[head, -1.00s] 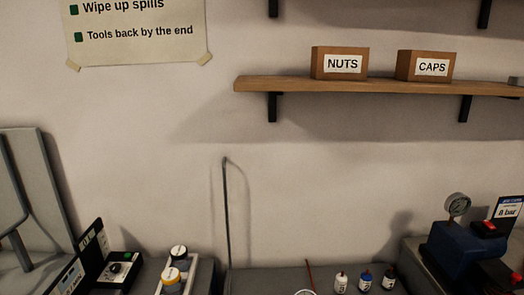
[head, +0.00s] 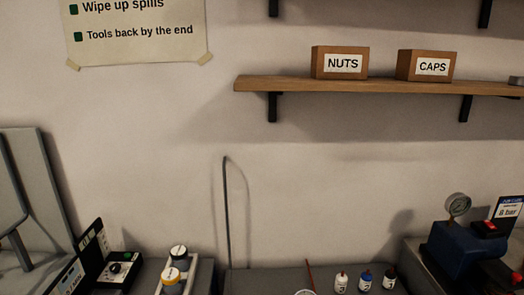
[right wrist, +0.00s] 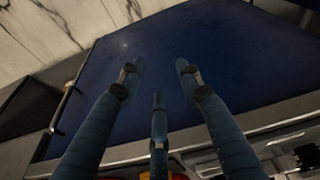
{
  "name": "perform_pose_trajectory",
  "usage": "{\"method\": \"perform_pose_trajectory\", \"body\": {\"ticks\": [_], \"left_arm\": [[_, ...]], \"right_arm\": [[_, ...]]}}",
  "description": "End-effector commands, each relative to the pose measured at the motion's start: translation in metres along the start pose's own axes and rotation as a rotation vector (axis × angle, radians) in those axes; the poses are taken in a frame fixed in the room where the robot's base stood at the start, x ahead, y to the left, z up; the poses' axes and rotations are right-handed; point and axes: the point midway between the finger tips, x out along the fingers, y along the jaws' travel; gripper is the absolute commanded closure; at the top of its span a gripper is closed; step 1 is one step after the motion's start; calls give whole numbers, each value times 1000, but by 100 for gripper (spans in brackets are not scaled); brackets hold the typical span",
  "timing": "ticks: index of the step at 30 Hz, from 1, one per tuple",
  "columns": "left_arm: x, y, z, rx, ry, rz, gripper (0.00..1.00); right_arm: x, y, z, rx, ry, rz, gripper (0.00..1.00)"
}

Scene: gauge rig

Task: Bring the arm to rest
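My right gripper (right wrist: 158,85) shows in the right wrist view with its blue fingers spread apart. It is open, and nothing is between the fingertips. A dark blue panel (right wrist: 190,45) lies beyond the fingers. I cannot tell how far it is from them. Neither arm and neither gripper shows in the head view, so my left gripper is out of sight.
A bench (head: 262,283) runs along the bottom of the head view. A shelf (head: 380,86) holds two boxes.

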Motion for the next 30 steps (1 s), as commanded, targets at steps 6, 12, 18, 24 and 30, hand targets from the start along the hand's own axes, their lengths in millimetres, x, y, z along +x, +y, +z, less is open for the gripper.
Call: {"method": "perform_pose_trajectory", "body": {"ticks": [6, 12, 18, 24, 30], "left_arm": [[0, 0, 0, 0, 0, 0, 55], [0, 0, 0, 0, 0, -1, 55], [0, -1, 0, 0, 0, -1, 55], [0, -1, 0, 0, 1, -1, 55], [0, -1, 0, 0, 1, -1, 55]], "right_arm": [[100, -5, 47, -8, -53, -7, 65], [186, -10, 126, -19, -102, -12, 65], [233, -12, 216, -30, -145, -16, 65], [245, -11, 271, -37, -166, -18, 65], [246, -11, 283, -38, -170, -18, 65]]}}
